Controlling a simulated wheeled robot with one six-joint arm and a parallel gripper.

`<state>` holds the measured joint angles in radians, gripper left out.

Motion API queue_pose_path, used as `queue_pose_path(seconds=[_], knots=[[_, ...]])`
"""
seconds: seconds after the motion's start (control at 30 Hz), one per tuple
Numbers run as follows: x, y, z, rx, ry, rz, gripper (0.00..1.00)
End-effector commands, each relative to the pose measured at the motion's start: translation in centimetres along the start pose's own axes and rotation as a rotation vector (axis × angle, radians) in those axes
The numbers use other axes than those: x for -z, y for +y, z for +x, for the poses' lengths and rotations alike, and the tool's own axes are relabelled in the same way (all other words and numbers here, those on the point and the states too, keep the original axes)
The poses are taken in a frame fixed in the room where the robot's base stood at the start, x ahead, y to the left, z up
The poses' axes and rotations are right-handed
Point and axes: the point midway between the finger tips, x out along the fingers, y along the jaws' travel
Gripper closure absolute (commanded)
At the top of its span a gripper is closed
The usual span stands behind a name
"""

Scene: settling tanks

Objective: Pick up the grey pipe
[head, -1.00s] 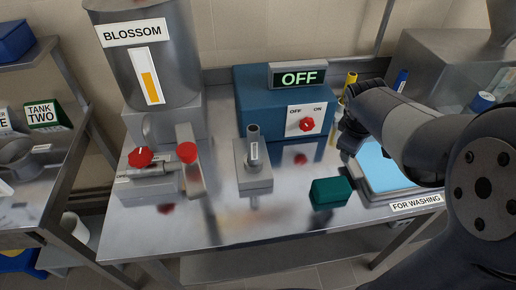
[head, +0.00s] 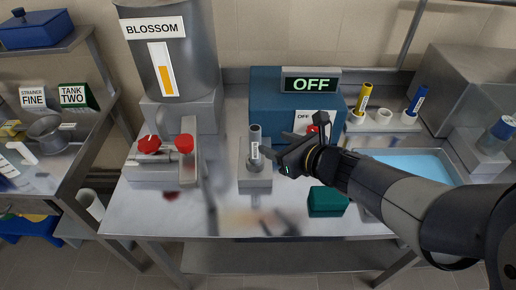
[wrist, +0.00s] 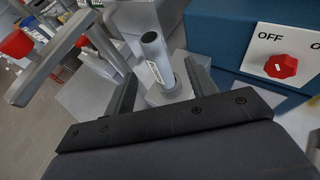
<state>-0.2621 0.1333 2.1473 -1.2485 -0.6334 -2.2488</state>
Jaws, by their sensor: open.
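The grey pipe (head: 255,140) stands upright with a small white label, in a holder on a grey block (head: 256,181) at the middle of the steel table. It also shows in the wrist view (wrist: 154,50), in line with the gap between my fingers. My gripper (head: 283,153) is open and empty, just right of the pipe, with its fingers pointing toward it. In the head view a gap seems to remain between fingertips and pipe; whether the fingers flank it is hard to tell.
A blue box (head: 270,92) with an OFF display and red knob (head: 318,129) stands behind. A green block (head: 327,201) lies under my arm. Left are the BLOSSOM tank (head: 168,60) and a red-handled valve (head: 187,146). A blue-filled tray (head: 456,165) and coloured pipes (head: 362,98) are right.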

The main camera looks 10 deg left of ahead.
Motion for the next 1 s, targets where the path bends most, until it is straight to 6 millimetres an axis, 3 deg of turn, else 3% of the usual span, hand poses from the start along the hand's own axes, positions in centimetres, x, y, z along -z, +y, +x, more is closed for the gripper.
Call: queue_pose_path(seconds=[0.3, 0.57, 1.0], knots=[[0.0, 0.1, 4.2, -0.004, 0.0, -0.002, 0.46], [0.0, 0.2, 5.8, -0.002, 0.0, 0.0, 0.46], [0.0, 0.7, 10.4, -0.001, 0.0, -0.001, 0.46]])
